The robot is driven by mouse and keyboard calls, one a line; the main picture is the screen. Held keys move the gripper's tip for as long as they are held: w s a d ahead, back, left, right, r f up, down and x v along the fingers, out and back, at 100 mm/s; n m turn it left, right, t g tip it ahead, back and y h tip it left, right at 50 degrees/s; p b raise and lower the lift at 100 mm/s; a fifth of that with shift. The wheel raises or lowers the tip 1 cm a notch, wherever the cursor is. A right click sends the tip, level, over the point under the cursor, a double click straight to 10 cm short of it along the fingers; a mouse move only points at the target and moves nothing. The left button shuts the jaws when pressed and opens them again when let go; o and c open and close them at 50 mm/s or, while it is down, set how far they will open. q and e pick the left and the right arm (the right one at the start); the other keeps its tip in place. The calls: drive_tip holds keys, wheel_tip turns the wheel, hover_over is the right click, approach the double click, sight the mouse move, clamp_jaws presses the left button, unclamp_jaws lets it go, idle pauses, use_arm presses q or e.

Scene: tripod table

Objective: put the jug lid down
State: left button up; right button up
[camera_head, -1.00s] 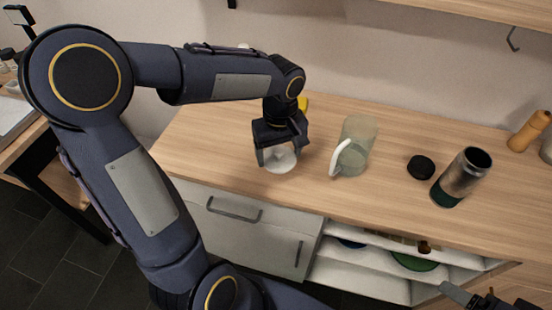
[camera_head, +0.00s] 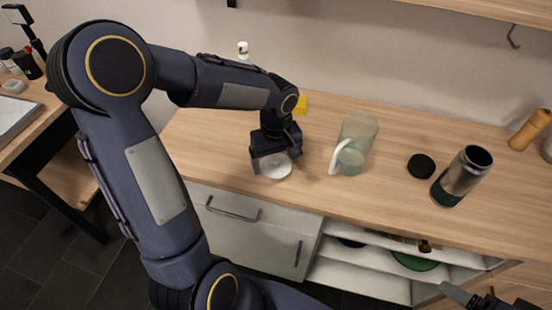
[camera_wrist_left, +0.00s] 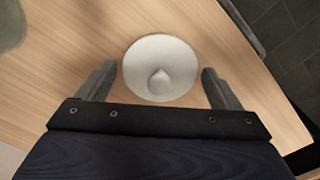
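The white round jug lid (camera_head: 277,170) with a small knob appears to lie flat on the wooden counter (camera_head: 225,150), left of the jug. It also shows in the left wrist view (camera_wrist_left: 160,55), knob towards the camera. My left gripper (camera_head: 276,162) points down over the lid. In the left wrist view its fingers (camera_wrist_left: 158,84) are spread, with a gap on each side of the lid. The clear jug (camera_head: 358,140) with a white handle stands upright to the right. My right gripper (camera_head: 478,300) shows only partly at the bottom right edge.
A black round cap (camera_head: 421,166) and a steel flask (camera_head: 462,178) stand right of the jug. A yellow object (camera_head: 301,105) is behind my left wrist. An orange-brown bottle (camera_head: 530,130) stands far right. The counter between lid and jug is clear.

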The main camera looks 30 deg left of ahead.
sight(276, 159)
use_arm(q)
drive_tip(key=shift+o, duration=0.9)
drive_tip(key=shift+r+p, duration=0.3)
wheel_tip(276, 159, up, 11)
drive_tip(key=s+d+m+t+h, duration=0.2)
drive_tip(key=s+m, duration=0.2)
drive_tip(key=s, duration=0.4)
drive_tip(key=s+d+f+m+t+h, duration=0.1)
drive_tip(key=s+d+m+t, duration=0.1)
drive_tip(key=s, duration=0.7)
drive_tip(key=shift+m+t+h+p, duration=0.4)
drive_tip(key=shift+m+t, duration=0.4)
drive_tip(key=shift+m, duration=0.3)
